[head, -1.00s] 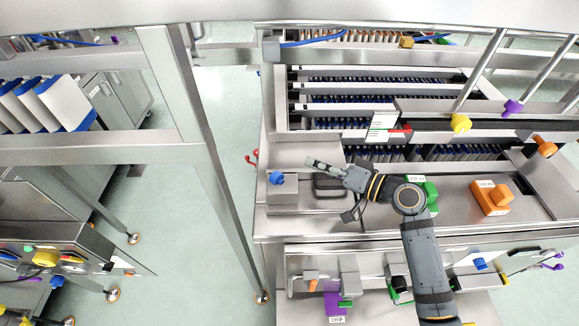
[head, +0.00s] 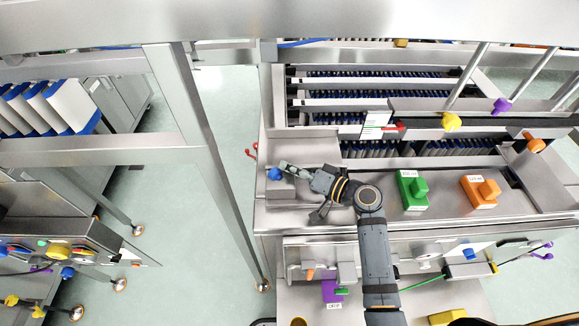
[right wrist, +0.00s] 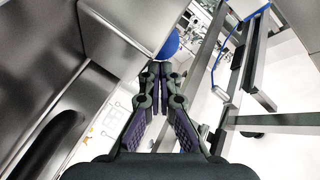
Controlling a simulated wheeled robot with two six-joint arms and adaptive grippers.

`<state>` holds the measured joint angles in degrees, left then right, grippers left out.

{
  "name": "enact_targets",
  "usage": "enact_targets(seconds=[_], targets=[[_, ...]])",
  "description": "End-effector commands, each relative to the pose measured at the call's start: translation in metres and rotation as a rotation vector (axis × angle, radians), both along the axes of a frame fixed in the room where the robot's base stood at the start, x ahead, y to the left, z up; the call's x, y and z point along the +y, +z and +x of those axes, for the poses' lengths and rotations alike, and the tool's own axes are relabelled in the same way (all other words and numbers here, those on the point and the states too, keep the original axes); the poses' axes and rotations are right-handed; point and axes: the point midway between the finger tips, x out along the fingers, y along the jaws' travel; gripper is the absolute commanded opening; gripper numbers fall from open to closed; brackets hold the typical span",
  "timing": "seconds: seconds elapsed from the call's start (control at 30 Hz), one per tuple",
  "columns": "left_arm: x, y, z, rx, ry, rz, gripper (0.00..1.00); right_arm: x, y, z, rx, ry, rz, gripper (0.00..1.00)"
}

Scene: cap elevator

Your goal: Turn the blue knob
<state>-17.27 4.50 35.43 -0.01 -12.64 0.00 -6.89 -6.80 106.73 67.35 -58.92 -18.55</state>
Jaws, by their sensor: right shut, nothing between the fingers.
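The blue knob (head: 275,174) sits on a grey metal block (head: 280,192) at the left end of the machine's top. In the right wrist view the blue knob (right wrist: 172,44) shows partly, just beyond the fingertips. My right gripper (head: 285,166) reaches in from the right, shut and empty, with its tips right beside the knob. In the wrist view the right gripper's fingertips (right wrist: 158,72) meet in front of the knob; I cannot tell whether they touch it. My left gripper is not in view.
A green block (head: 412,192) and an orange block (head: 481,192) stand to the right on the same top. A red handle (head: 393,127) and a yellow knob (head: 452,122) lie behind. A steel frame post (head: 225,170) stands to the left.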

Motion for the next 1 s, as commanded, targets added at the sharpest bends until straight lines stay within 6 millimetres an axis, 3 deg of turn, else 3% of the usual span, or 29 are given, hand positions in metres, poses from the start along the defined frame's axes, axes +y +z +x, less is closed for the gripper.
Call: enact_targets(seconds=[1.0], targets=[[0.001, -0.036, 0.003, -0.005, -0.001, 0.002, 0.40, 0.004, -0.002, 0.005, -0.002, 0.195, -0.001, 0.00]])
